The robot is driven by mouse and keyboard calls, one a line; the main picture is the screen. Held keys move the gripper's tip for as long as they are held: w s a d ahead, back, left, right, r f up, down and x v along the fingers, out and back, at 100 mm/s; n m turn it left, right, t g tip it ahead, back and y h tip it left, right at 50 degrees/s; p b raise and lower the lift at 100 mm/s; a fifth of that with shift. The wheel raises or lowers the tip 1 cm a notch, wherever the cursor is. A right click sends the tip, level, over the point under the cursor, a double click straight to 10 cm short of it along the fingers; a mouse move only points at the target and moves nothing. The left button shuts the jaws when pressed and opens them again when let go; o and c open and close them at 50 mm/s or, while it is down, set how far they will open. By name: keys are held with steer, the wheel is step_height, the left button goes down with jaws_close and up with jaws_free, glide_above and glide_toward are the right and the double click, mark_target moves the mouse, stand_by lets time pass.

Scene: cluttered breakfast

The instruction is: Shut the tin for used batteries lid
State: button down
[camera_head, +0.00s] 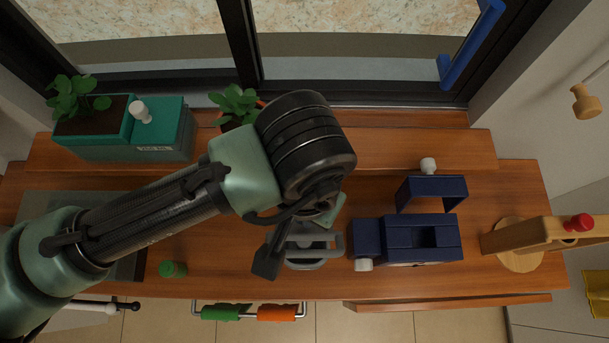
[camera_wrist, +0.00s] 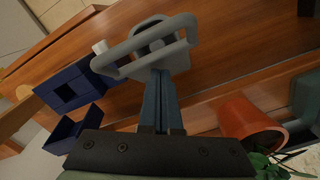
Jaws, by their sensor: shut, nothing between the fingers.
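I cannot tell for sure which container is the battery tin. A navy box (camera_head: 405,240) stands right of centre with a square recess in its top; a navy raised frame-like part (camera_head: 432,188) with a white knob is behind it. Both also show at the left of the wrist view, box (camera_wrist: 72,90) and raised part (camera_wrist: 72,132). A teal box (camera_head: 155,122) with a white-knobbed lid and a small label stands at the back left. My gripper (camera_wrist: 158,74) is shut and empty, its fingertips close to a grey handled object (camera_wrist: 152,50); contact is unclear.
The grey handled object (camera_head: 332,245) lies under my wrist, left of the navy box. A potted plant (camera_head: 237,102) is behind my arm. A green knobbed piece (camera_head: 173,269) is near the front edge. A wooden stand (camera_head: 545,235) is at right.

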steer(key=shift+s+f+b, duration=0.3)
steer(key=shift+s+f, duration=0.05)
steer(key=shift+s, duration=0.55)
steer(key=shift+f, duration=0.15)
